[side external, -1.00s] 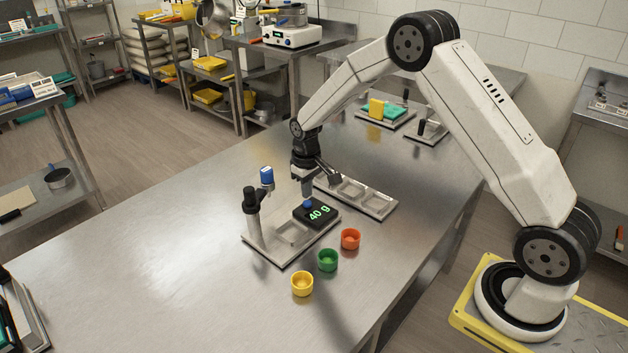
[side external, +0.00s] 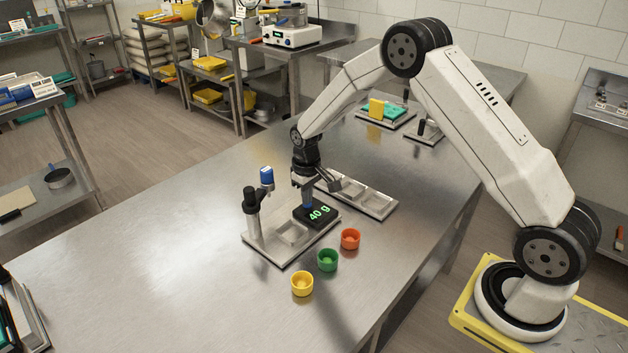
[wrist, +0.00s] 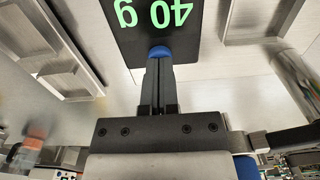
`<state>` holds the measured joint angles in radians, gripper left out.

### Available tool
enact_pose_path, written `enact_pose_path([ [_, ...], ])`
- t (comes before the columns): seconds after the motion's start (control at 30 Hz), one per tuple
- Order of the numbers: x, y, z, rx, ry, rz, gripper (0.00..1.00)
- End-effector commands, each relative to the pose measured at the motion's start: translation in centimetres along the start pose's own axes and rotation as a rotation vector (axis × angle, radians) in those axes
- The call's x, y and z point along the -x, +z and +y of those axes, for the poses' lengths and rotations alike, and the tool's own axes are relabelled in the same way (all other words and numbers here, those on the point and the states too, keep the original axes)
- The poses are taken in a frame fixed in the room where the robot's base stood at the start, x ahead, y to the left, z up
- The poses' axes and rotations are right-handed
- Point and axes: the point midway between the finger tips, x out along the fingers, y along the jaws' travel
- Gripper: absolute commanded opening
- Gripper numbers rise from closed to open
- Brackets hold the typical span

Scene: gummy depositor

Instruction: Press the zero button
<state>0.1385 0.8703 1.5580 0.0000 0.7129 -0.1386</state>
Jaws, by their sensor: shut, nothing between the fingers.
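The black display unit (side external: 322,216) sits on the steel depositor plate (side external: 270,255) and reads "40 g" in green. It also shows at the top of the wrist view (wrist: 185,45), with the readout upside down. The blue button (wrist: 159,51) is at the edge of the display unit nearest my gripper. My gripper (wrist: 159,62) is shut and empty, pointing down. Its fingertips overlap the button in the wrist view and reach it in the side view (side external: 308,203), appearing to touch it. I cannot tell how far the button is pushed in.
A post with a blue-topped nozzle (side external: 266,177) stands left of my gripper. Orange (side external: 350,239), green (side external: 327,260) and yellow (side external: 302,284) cups stand in front. A compartment tray (side external: 368,197) lies behind to the right.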

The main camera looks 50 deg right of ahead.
Motion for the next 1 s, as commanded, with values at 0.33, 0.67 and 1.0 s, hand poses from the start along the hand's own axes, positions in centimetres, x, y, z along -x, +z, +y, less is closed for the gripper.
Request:
enact_pose_path([
  [0.33,0.2,0.0,0.0,0.000,0.000,0.001,0.00],
  [0.67,2.4,0.0,0.0,0.000,0.000,0.001,0.00],
  [1.0,4.8,0.0,0.0,0.000,0.000,0.001,0.00],
])
